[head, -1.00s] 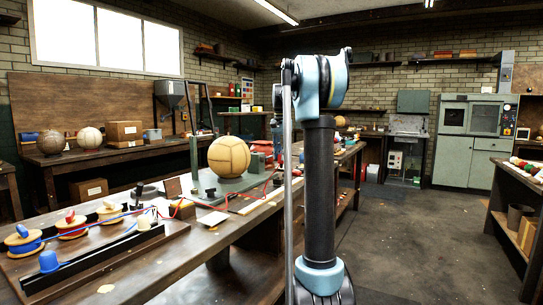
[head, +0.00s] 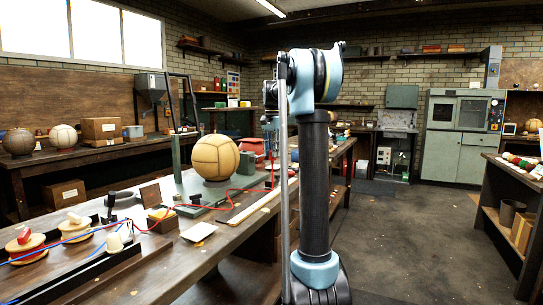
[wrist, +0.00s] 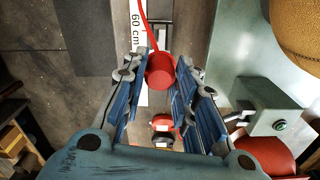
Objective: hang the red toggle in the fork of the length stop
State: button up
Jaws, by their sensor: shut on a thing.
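The red toggle (wrist: 160,72), a short red cylinder, sits between the blue fingers of my gripper (wrist: 161,60) in the wrist view. My gripper is shut on it, and a red cord runs from it toward the top of that view. Below the toggle is a small red, black and white part (wrist: 162,128); I cannot tell whether it belongs to the length stop. A white strip marked "60 cm" (wrist: 136,25) lies beneath. In the head view my gripper (head: 270,125) is mostly hidden beside my arm, above the bench. The fork cannot be made out.
A tan leather ball (head: 214,158) stands on a green fixture on the bench (head: 165,265). Red cord (head: 255,190) trails along the bench from spools (head: 25,243) at the left. Another bench (head: 520,165) stands at the right, with clear floor between.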

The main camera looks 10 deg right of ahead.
aim_at(272, 160)
jog(key=shift+s+f+m, duration=0.25)
jog(key=shift+f+m, duration=0.05)
jog(key=shift+f, duration=0.3)
jog(key=shift+a+f, duration=0.1)
jog(key=shift+f, duration=2.25)
jog(key=shift+f, duration=1.6)
jog(key=o, duration=1.1)
jog(key=shift+c, duration=0.2)
jog(key=shift+r, duration=0.1)
notch_tip(272, 160, up, 12)
jog(key=shift+f, duration=0.1)
